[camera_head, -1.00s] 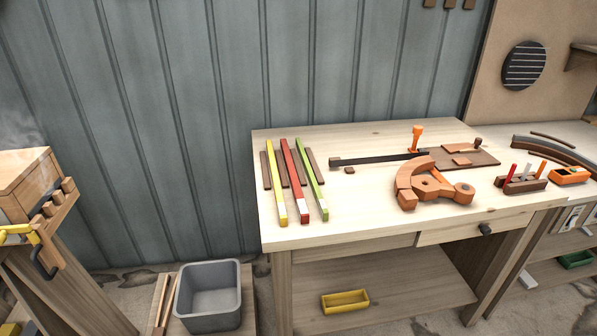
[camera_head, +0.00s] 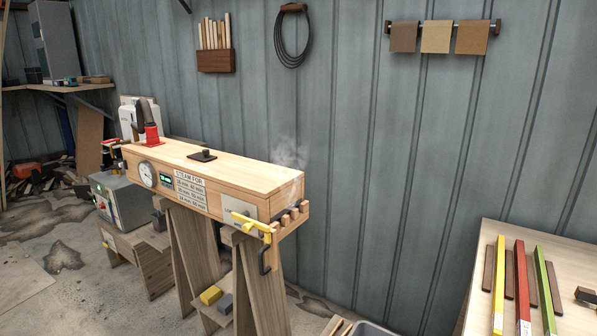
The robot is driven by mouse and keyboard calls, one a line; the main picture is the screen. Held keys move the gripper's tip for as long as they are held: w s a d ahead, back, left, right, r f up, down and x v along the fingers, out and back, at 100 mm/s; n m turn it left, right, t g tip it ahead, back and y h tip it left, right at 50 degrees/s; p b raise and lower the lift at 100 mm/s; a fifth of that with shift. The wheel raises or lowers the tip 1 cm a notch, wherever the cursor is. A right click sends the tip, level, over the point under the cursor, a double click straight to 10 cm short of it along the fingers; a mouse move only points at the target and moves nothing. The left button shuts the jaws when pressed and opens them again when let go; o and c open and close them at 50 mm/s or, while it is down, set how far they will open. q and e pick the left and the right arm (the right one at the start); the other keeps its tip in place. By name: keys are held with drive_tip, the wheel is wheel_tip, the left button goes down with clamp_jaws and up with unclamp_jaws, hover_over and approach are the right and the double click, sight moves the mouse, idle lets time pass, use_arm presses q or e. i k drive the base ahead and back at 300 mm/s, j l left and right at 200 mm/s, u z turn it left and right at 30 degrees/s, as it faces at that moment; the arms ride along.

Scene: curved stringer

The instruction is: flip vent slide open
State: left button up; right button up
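A long wooden steam box (camera_head: 240,180) stands on wooden trestles in the middle of the view. On its top is a small black plate with a knob (camera_head: 203,155), which may be the vent slide; whether it is open or shut is too small to tell. A red fitting (camera_head: 151,134) with a dark hose stands at the box's left end. A yellow-handled latch (camera_head: 251,222) and a dark hook are at the right end. Faint steam (camera_head: 291,155) hangs above that end. Neither gripper is in view.
A grey steam generator (camera_head: 122,200) stands at the left of the box. A workbench (camera_head: 473,300) with yellow, red and green strips is at the lower right. Floor is open at the lower left. A grey metal wall (camera_head: 350,130) stands behind the box.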

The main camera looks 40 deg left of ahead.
sight(204, 157)
drive_tip(key=u, duration=1.95)
drive_tip(key=i+j, duration=0.25)
drive_tip(key=i, duration=0.25)
drive_tip(key=i+j, duration=0.2)
drive_tip(key=i, duration=0.35)
drive_tip(key=i+j, duration=0.25)
drive_tip(key=i, duration=0.25)
drive_tip(key=i+j, duration=0.25)
drive_tip(key=i, duration=0.25)
drive_tip(key=u, duration=0.05)
